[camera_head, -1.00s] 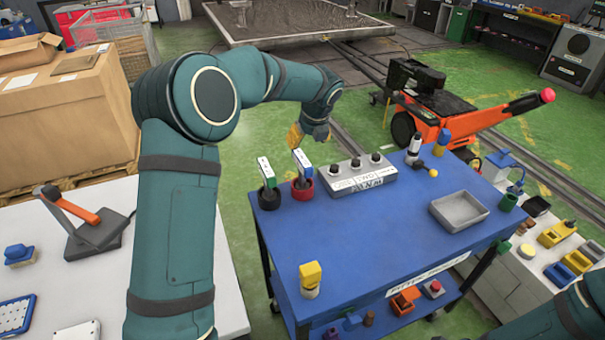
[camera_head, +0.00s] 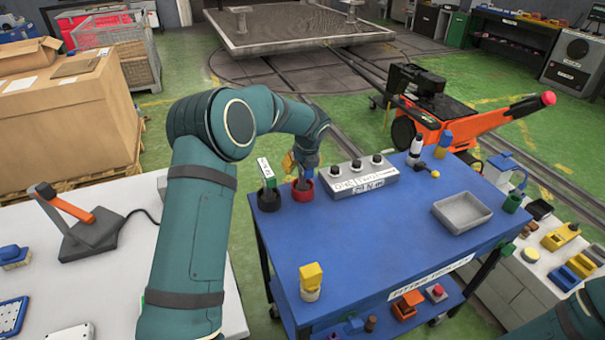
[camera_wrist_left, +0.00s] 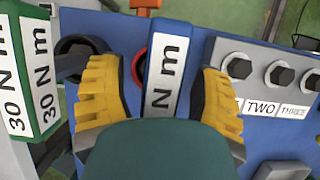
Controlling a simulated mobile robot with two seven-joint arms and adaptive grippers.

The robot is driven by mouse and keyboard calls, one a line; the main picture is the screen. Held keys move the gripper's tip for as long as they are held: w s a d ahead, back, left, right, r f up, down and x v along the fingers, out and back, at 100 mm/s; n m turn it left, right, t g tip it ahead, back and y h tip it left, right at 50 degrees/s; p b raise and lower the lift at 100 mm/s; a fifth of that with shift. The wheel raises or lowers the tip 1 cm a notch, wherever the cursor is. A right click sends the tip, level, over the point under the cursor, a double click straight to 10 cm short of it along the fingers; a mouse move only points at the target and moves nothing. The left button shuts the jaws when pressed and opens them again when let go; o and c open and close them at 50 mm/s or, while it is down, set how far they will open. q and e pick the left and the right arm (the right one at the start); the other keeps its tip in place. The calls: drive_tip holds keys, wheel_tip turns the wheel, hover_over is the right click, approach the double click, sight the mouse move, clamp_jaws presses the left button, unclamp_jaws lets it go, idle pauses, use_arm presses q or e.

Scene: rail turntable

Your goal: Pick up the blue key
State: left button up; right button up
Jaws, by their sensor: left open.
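The blue key (camera_wrist_left: 174,56), with a white "N m" label, stands between the two yellow fingers of my left gripper (camera_wrist_left: 162,88) in the left wrist view. The gripper is open, with a gap on each side of the key; the key's lower label is hidden behind my wrist. In the head view my left gripper (camera_head: 289,162) is over the red cup (camera_head: 303,194) and hides most of the key. A green key (camera_wrist_left: 18,75) labelled "30 N m" stands to the left. My right gripper is out of view.
The green key stands in a black cup (camera_head: 268,202) beside the red cup. A grey box with several knobs (camera_head: 358,178) is close on the right. A grey tray (camera_head: 462,212) and a yellow-topped item (camera_head: 311,279) are on the blue table (camera_head: 380,245). The table's middle is clear.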

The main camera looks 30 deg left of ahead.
use_arm(q)
clamp_jaws()
idle(0.4)
